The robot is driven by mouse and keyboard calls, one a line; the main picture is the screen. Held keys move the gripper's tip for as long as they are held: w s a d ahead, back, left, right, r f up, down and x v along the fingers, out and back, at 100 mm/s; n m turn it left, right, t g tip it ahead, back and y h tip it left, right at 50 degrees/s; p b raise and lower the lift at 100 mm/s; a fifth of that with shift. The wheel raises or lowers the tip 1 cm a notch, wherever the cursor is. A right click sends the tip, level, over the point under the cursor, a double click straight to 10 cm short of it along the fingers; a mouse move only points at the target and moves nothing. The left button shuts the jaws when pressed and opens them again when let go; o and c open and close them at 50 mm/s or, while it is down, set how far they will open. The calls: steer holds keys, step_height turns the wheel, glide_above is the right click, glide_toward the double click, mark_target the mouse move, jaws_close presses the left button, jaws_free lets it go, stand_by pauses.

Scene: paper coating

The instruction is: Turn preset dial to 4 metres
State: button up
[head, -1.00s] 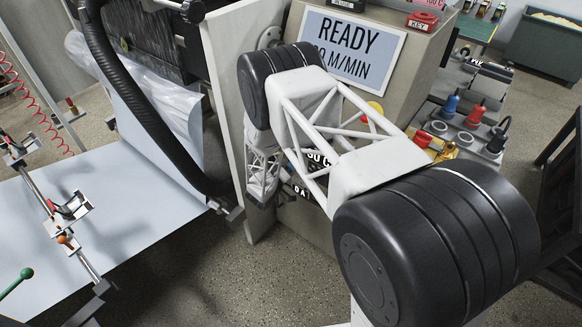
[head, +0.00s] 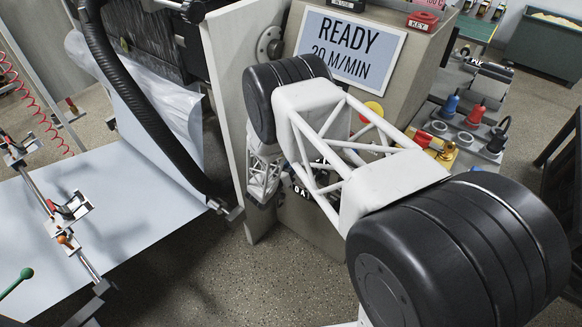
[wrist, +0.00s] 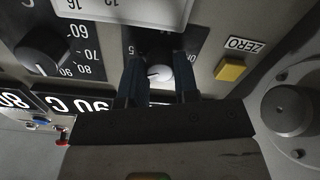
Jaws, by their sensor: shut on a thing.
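The preset dial (wrist: 159,74) is a small round knob on the grey panel in the wrist view. My gripper (wrist: 158,82) has its two dark fingers on either side of the knob, shut on it. A "5" shows on the scale at the knob's upper left. The fingers hide much of the rest of the scale, and I cannot read the dial's setting for certain. In the head view my own arm covers the dial and the fingertips.
A black knob (wrist: 40,55) with a 60 to 90 scale sits left of the dial. A yellow button (wrist: 230,69) labelled ZERO sits to its right. A round metal fitting (wrist: 287,109) is at far right. The screen (head: 347,45) reads READY, 20 M/MIN.

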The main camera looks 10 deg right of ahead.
stand_by(0.3)
steer(key=o, duration=0.9)
steer(key=shift+a, duration=0.1)
steer(key=shift+v, duration=3.8)
steer(key=shift+r, duration=0.1)
